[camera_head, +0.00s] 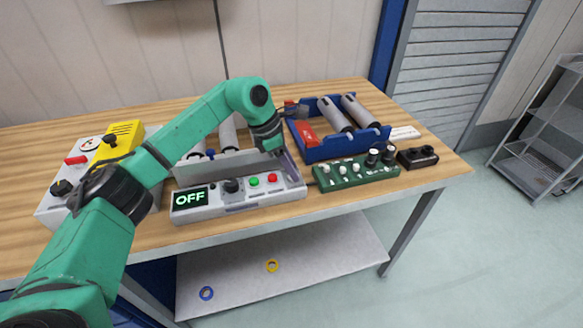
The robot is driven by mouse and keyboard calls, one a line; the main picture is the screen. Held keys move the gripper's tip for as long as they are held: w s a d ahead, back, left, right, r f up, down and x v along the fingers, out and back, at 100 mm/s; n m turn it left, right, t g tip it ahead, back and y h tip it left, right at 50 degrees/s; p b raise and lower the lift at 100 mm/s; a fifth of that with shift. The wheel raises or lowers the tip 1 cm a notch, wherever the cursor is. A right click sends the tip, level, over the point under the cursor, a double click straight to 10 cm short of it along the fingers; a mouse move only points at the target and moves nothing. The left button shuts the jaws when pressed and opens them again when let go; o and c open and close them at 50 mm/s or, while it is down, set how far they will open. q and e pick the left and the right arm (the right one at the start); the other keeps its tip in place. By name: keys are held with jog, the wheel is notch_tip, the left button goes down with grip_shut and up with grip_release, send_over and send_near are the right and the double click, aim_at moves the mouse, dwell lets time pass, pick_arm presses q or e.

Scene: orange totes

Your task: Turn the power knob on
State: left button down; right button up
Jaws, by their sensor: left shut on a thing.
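The grey control box (240,200) stands near the table's front edge. Its display (190,198) reads OFF in green letters. A black knob (232,186) sits right of the display, with a green button (254,181) and a red button (272,178) beside it. No gripper touches this knob. My left arm is green and reaches over the box from the left. My left gripper (277,147) points down at the box's back right. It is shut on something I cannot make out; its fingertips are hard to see. My right gripper is out of view.
A green panel with knobs (350,177) and a small black box (416,156) stand to the right. Behind are a blue rack (325,154) with grey cylinders and a red block (303,133). A yellow box (122,138) is at left.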

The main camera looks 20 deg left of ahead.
pick_arm(q)
jog(key=m, duration=0.1)
jog(key=m+g, duration=0.1)
jog(key=m, duration=0.1)
jog(key=shift+w+r+m+h, duration=0.15)
jog(key=shift+m+h, duration=0.15)
jog(key=shift+w+m+g, duration=0.1)
jog(key=shift+m+g, duration=0.7)
jog(key=shift+m, duration=1)
jog(key=shift+c, duration=2.2)
grip_release()
jog(key=shift+a, duration=0.1)
